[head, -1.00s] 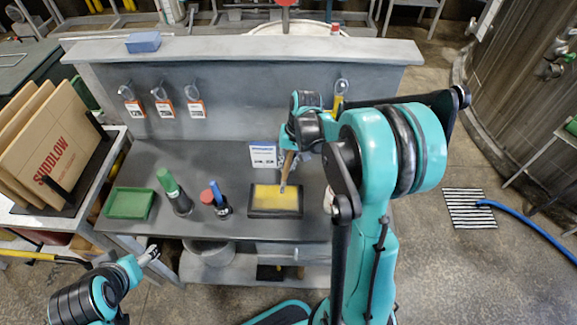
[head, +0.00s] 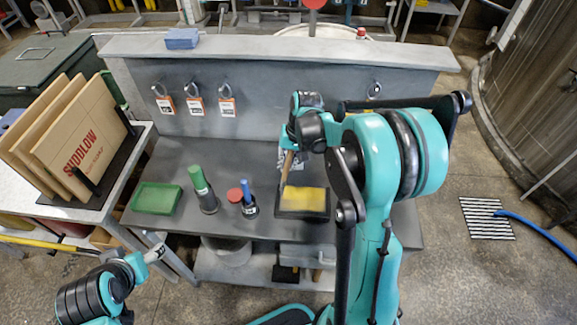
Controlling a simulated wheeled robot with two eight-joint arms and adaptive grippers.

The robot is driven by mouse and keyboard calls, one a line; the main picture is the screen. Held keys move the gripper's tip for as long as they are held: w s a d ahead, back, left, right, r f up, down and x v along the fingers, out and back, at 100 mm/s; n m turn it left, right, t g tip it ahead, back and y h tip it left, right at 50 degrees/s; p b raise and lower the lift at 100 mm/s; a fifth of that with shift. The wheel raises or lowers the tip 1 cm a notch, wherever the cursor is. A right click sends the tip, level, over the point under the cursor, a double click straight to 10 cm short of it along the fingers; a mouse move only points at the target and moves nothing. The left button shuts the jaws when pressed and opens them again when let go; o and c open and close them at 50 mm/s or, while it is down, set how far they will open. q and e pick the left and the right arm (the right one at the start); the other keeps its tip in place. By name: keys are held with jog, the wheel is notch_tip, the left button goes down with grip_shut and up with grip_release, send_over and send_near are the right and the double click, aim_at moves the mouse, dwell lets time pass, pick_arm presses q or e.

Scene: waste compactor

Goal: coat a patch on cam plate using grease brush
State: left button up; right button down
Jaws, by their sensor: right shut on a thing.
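My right gripper (head: 292,146) is shut on a brush with a wooden handle (head: 287,165). The brush points down, and its lower end is near the far left corner of a black rectangular tray or plate (head: 286,212) with a yellow top area. I cannot tell whether the brush touches it. I also cannot tell whether this black piece is the cam plate; its right side is partly behind my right arm. My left gripper (head: 157,248) is low at the left, in front of the bench and away from these things. Its jaws are too small to read.
On the grey bench (head: 180,228) stand a green tray (head: 157,199), a green-capped bottle (head: 203,190) and a red-and-blue-topped container (head: 246,203). Tagged hooks (head: 195,105) hang on the back panel. A side table holds boards (head: 85,150) at the left. A blue hose (head: 540,232) lies at the right.

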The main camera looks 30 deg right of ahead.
jog(key=v, duration=0.1)
jog(key=p+v, duration=0.1)
jog(key=v, duration=0.1)
jog(key=p+v, duration=0.1)
jog(key=shift+a+r, duration=0.25)
pick_arm(q)
jog(key=shift+s+d+r+p, duration=0.15)
jog(key=shift+r+p, duration=0.35)
jog(key=shift+r, duration=0.4)
jog(key=shift+s+d+r+p, duration=0.15)
jog(key=shift+r+p, duration=0.3)
jog(key=shift+r, duration=0.4)
jog(key=shift+s+r+p, duration=0.15)
jog(key=shift+r+p, duration=0.35)
jog(key=shift+r, duration=0.4)
pick_arm(e)
jog(key=shift+w+a+r, duration=0.1)
jog(key=shift+r, duration=1.75)
